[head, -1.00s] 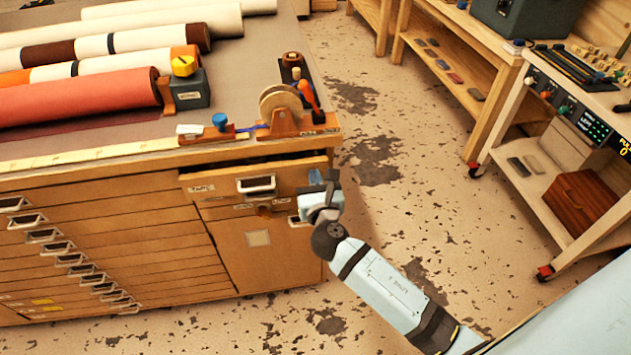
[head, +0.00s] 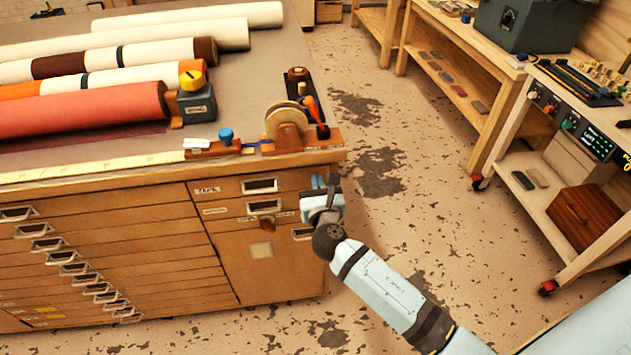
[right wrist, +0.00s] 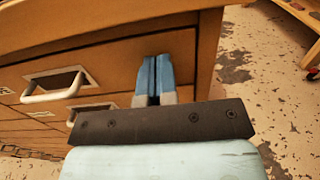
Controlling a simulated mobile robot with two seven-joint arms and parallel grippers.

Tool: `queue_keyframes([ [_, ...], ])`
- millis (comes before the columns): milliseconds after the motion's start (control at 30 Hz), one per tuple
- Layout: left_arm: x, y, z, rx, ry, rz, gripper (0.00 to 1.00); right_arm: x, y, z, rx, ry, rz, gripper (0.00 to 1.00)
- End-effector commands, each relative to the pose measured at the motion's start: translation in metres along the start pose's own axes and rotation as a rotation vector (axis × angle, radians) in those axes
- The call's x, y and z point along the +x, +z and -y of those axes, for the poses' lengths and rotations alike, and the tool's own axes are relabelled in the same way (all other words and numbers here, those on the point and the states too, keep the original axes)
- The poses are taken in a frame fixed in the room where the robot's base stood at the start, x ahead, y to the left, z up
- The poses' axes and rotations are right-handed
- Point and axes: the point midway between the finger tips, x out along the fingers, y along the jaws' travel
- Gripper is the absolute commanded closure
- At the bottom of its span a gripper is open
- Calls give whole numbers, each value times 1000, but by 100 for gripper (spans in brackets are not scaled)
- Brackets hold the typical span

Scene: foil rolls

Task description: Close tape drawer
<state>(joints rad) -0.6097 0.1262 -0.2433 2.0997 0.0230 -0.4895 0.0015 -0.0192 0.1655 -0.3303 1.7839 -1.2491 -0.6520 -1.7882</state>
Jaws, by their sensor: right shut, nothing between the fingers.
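The tape drawer (head: 231,190) is the top one in the right-hand column of the wooden cabinet, with a small label on its left and a metal pull (head: 260,186). Its front looks flush with the cabinet face. In the right wrist view, the drawer front (right wrist: 115,62) and its pull (right wrist: 55,86) show under the overhanging tabletop. My right gripper (head: 320,182) is shut and empty, with its blue fingertips (right wrist: 154,72) at the right part of this front. They look close against it; exact contact cannot be told. My left gripper is not in view.
The worktop (head: 240,70) overhangs the drawers and carries fabric rolls (head: 80,108) and a tape dispenser (head: 287,125) near its corner. Lower drawers and a cupboard door (head: 285,262) sit below. Open floor (head: 420,220) lies right of the cabinet, then a wheeled cart (head: 540,205).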

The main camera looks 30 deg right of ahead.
Motion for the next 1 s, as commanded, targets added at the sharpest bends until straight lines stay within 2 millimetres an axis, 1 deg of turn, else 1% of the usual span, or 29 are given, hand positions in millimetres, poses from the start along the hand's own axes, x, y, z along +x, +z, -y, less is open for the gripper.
queue_keyframes([
  [33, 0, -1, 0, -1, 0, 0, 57, -12, -2, 0, -1, 2, -5, 100],
  [300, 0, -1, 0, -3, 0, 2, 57, -78, -3, -1, -1, 3, -10, 100],
  [400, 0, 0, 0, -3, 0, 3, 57, -98, -3, -1, -1, 4, -10, 100],
  [500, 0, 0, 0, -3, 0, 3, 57, -113, -3, -1, -2, 4, -10, 100],
  [600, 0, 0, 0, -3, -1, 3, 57, -123, -3, -1, -2, 3, -9, 100],
  [700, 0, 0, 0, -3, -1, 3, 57, -128, -3, -1, -1, 4, -8, 100],
  [933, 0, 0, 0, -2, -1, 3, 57, -130, -3, -1, 4, 4, -11, 100],
  [1000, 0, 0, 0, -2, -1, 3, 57, -132, -8, 0, 51, 7, -32, 100],
])
